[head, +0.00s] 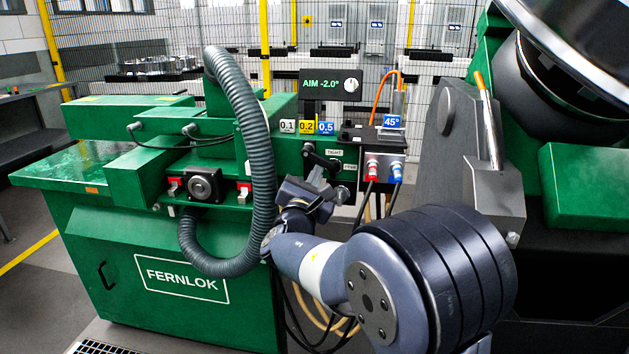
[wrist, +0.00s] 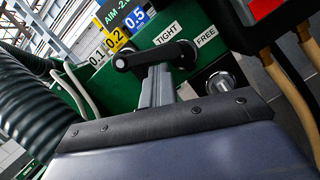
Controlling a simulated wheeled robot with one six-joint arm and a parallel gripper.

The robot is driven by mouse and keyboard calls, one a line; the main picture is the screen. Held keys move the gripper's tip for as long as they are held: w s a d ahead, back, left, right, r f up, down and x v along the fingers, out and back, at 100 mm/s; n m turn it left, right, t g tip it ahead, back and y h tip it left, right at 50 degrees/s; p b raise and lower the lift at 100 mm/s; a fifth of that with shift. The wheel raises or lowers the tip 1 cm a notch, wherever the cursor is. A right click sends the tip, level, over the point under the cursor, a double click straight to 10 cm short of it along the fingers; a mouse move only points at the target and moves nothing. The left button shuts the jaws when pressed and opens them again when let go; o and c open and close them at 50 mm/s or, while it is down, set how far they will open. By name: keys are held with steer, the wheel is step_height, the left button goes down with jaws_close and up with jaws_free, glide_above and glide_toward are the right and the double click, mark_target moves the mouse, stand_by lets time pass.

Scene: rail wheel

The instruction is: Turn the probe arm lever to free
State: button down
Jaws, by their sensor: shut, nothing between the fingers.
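The probe arm lever (wrist: 152,56) is a short black bar with rounded ends on the green machine, beside the white TIGHT label (wrist: 168,34). The FREE label (wrist: 206,36) is to the right of it. In the head view the lever (head: 321,159) is small, just left of the labels, and partly hard to make out. My gripper (wrist: 160,72) is shut and empty, its grey fingertips close under the lever in the wrist view. I cannot tell whether they touch it. In the head view my gripper (head: 318,178) is just below the lever.
A silver round knob (wrist: 222,82) sits below the FREE label. A grey corrugated hose (head: 262,150) loops down left of my gripper. A box with red and blue connectors (head: 383,168) and hanging cables is to the right. Plates 0.1, 0.2 and 0.5 are above.

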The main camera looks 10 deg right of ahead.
steer(key=shift+s+d+r+b, duration=0.15)
steer(key=shift+d+r+b, duration=0.35)
steer(key=shift+b, duration=0.3)
steer(key=shift+d+r, duration=0.15)
steer(key=shift+r, duration=0.05)
steer(key=shift+s+f+b, duration=0.1)
steer(key=shift+s+b, duration=0.05)
steer(key=shift+b, duration=0.15)
